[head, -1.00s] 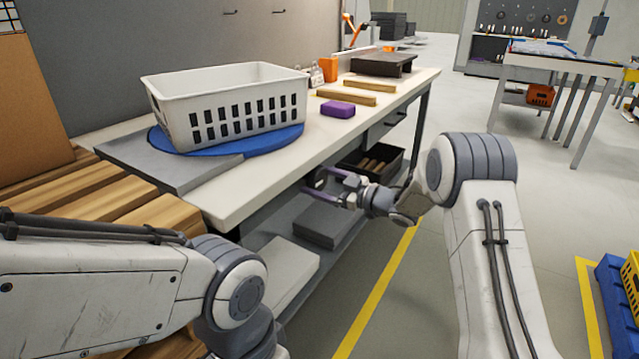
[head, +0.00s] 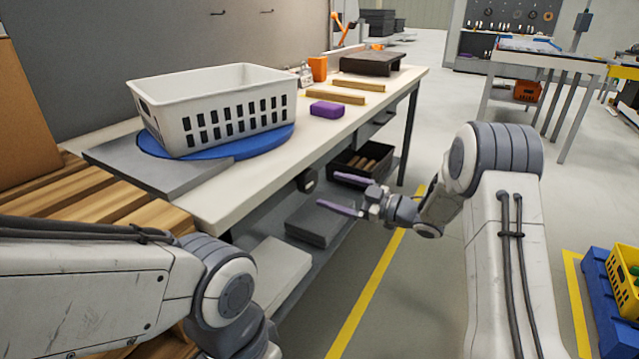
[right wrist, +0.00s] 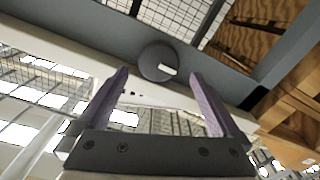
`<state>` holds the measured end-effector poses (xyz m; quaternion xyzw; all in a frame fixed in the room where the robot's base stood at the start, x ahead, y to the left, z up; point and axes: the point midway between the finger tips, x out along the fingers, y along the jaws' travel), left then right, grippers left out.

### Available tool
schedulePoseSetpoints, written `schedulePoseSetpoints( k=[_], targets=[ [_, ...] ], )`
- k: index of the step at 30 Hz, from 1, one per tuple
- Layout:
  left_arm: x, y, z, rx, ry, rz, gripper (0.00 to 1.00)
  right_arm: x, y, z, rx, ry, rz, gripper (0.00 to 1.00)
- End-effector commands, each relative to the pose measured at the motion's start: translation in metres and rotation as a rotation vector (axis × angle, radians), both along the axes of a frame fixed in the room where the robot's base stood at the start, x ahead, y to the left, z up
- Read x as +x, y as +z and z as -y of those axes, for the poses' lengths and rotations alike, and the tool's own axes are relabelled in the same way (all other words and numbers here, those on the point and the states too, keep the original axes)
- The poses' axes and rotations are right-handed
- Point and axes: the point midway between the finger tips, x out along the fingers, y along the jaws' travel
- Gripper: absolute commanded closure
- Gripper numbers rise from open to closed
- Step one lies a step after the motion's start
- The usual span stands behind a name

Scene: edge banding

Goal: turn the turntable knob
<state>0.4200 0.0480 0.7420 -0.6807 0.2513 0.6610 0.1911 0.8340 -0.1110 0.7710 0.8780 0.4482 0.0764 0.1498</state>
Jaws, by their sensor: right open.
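The turntable knob (head: 307,181) is a small dark knob on the front side of the workbench, below the top's edge. In the right wrist view it is a round grey disc (right wrist: 157,62) with a bright slot, beyond and between the fingertips. My right gripper (head: 342,193) is open, with purple fingers, and is apart from the knob, to its right in the head view. The fingers also show in the right wrist view (right wrist: 160,80), with nothing between them. The blue turntable (head: 262,143) carries a white slotted basket (head: 208,82). My left gripper is out of view.
The workbench top (head: 262,170) holds a purple block (head: 326,109), wooden strips (head: 335,95) and an orange container (head: 317,68). A dark bin (head: 345,163) sits on the lower shelf.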

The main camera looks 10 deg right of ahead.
Motion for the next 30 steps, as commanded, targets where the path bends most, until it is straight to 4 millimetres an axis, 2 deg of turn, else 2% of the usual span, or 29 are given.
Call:
schedulePoseSetpoints(
  k=[1,6,17,20,26,29,30],
  targets=[
    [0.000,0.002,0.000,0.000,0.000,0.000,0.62,-0.005,0.001,0.008,0.000,-0.003,0.000,0.00],
    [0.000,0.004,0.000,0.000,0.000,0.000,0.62,-0.014,0.001,0.020,0.000,0.000,0.001,0.00],
    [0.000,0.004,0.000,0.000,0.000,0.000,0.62,-0.016,0.000,0.021,-0.002,0.001,0.001,0.00],
    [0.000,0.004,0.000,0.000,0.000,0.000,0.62,-0.011,0.004,0.012,-0.029,-0.025,-0.008,0.00],
    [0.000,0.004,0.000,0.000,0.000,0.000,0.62,0.003,0.017,-0.029,-0.191,-0.208,-0.103,0.00],
    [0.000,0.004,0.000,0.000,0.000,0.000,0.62,-0.006,0.021,-0.046,-0.279,-0.326,-0.196,0.00],
    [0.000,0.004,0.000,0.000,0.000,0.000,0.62,-0.015,0.021,-0.052,-0.312,-0.368,-0.241,0.00]
  ],
)
